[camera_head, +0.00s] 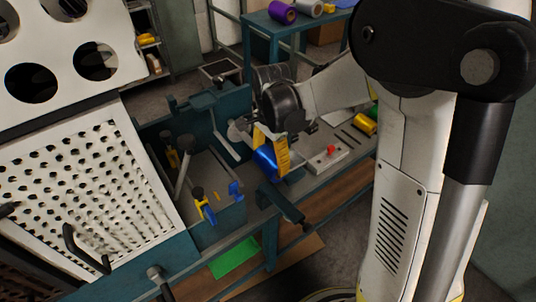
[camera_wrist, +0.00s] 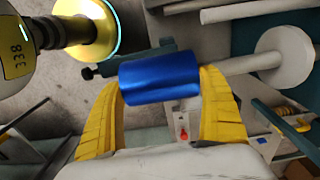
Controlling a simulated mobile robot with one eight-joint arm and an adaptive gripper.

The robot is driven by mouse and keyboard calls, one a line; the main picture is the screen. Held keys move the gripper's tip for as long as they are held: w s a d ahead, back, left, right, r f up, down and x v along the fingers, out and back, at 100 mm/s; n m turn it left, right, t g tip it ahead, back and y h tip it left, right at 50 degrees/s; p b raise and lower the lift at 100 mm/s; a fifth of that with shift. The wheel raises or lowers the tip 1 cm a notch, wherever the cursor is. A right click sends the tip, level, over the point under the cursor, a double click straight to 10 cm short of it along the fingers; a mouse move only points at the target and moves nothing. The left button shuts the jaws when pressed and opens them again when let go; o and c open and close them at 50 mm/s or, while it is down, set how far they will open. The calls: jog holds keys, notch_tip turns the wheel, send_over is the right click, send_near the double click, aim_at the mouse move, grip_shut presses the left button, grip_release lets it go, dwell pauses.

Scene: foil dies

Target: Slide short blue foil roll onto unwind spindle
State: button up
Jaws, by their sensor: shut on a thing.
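The short blue foil roll (camera_wrist: 158,79) is between the yellow fingers of my gripper (camera_wrist: 162,80), which are shut on it. In the head view the blue roll (camera_head: 265,161) hangs below my gripper (camera_head: 272,148), at the front of the teal machine. A pale rod with a round flange, seemingly the unwind spindle (camera_wrist: 252,63), lies to the right of the roll in the wrist view. The roll is roughly in line with it. The right finger covers the rod's near end, so I cannot tell whether the roll touches it. The roll's bore is hidden.
A grey roller (camera_wrist: 250,12) runs above the spindle. A white box with a red button (camera_head: 328,157) and a yellow roll (camera_head: 365,123) are on the bench at right. A perforated white guard (camera_head: 85,180) stands at left. A purple roll (camera_head: 281,12) lies on the back table.

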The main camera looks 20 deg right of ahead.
aim_at(251, 140)
jog(key=shift+s+d, duration=0.2)
jog(key=shift+s, duration=0.3)
jog(key=shift+s+d, duration=0.15)
jog(key=shift+s, duration=0.35)
jog(key=shift+w+a+b, duration=0.15)
jog(key=shift+w+a, duration=0.5)
jog(key=shift+w, duration=1.3)
jog(key=shift+w+a+b, duration=0.1)
jog(key=shift+w+a, duration=0.55)
jog(key=shift+w, duration=1.35)
jog(key=shift+w+a+b, duration=0.15)
jog(key=shift+w+a, duration=0.5)
jog(key=shift+w, duration=1.3)
dwell(0.4)
jog(key=o, duration=1.2)
jog(key=shift+r, duration=0.15)
